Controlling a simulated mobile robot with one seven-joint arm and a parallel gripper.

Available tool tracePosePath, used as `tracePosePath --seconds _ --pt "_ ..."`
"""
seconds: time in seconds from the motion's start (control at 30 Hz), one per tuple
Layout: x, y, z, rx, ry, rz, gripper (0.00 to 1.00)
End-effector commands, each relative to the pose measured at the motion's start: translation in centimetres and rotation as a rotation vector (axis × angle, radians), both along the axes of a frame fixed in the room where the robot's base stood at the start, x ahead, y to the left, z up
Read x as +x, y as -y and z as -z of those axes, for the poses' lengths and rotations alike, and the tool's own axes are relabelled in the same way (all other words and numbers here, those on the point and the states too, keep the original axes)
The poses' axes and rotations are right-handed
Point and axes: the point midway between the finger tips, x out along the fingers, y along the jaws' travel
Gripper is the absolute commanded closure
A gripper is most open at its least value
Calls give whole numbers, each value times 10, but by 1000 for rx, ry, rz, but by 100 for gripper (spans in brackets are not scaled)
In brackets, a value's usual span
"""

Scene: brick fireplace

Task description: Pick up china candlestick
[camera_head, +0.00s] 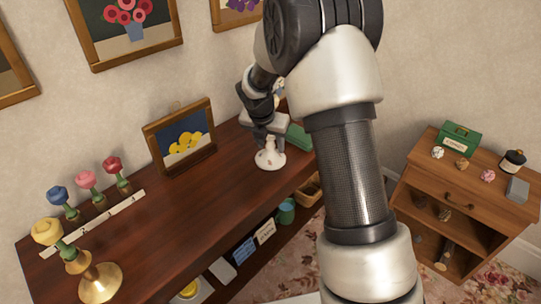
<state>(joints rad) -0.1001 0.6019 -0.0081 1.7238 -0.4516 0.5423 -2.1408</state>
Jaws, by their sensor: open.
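The china candlestick (271,159) is white with a wide round base. It stands upright on the dark wooden mantel shelf (185,222), towards its right end. My gripper (262,139) points down at the top of the candlestick, its fingers open around or just over the upper stem. The fingers and my arm hide the candlestick's top, so I cannot tell whether they touch it.
A green box (299,137) stands close behind the candlestick, partly hidden by my arm. A framed lemon picture (181,138) leans left of it. Several flowers (88,183) and a brass candlestick (100,280) stand further left. A small cabinet (462,188) is at right.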

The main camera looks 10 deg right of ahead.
Motion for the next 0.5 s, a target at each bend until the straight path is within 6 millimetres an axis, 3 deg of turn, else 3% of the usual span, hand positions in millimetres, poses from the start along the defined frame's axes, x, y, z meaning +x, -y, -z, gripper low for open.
tracePosePath --seconds 0.1,0.37,0.5 --pt "0 0 -1 0 0 0 58" --pt "0 0 -1 0 0 0 100" --pt "1 0 -3 0 5 0 100"
